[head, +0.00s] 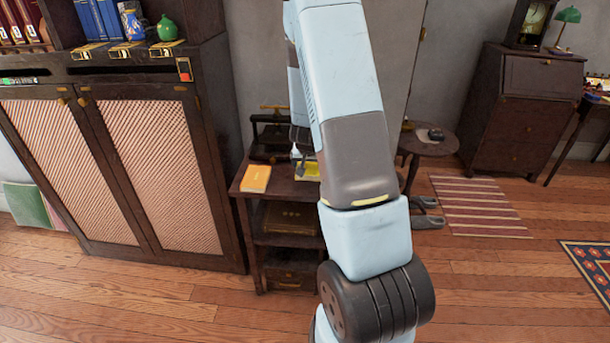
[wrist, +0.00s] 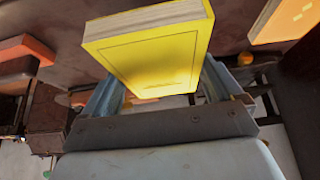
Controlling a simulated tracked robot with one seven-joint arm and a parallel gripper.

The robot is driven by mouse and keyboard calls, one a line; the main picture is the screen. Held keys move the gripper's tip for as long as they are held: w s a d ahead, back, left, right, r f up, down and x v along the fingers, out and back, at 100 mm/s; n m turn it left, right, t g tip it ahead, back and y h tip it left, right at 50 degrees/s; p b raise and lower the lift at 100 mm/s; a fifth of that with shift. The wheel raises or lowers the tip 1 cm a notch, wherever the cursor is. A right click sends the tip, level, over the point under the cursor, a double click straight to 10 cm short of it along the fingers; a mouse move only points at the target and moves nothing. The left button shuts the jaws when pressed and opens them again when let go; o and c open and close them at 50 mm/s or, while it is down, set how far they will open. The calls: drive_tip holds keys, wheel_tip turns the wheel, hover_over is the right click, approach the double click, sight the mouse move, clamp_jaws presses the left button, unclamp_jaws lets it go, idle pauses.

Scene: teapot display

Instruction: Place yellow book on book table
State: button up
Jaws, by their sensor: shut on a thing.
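The yellow book (head: 308,171) is partly hidden behind my arm in the head view. In the wrist view the yellow book (wrist: 150,52) stands out between the two fingers of my gripper (wrist: 158,88), its cover facing the camera. My gripper (head: 302,155) is shut on it, over the small dark wooden table (head: 287,188). I take this to be the book table. I cannot tell whether the book touches the tabletop. An orange-yellow book (head: 256,179) lies flat on the left of the tabletop; it also shows in the wrist view (wrist: 290,19).
A dark device (head: 268,135) stands at the table's back. A tall cabinet (head: 150,150) with books and a green teapot (head: 166,28) is close on the left. A round side table (head: 428,145) stands to the right. The wooden floor in front is open.

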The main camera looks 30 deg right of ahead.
sight(308, 166)
drive_tip(key=shift+w+x, duration=0.2)
drive_tip(key=shift+x, duration=0.9)
drive_tip(key=shift+w+x, duration=0.2)
drive_tip(key=shift+x, duration=0.95)
drive_tip(key=shift+w+a+f, duration=0.1)
drive_tip(key=shift+a+f, duration=0.1)
drive_tip(key=shift+f, duration=1.2)
drive_tip(key=o, duration=0.8)
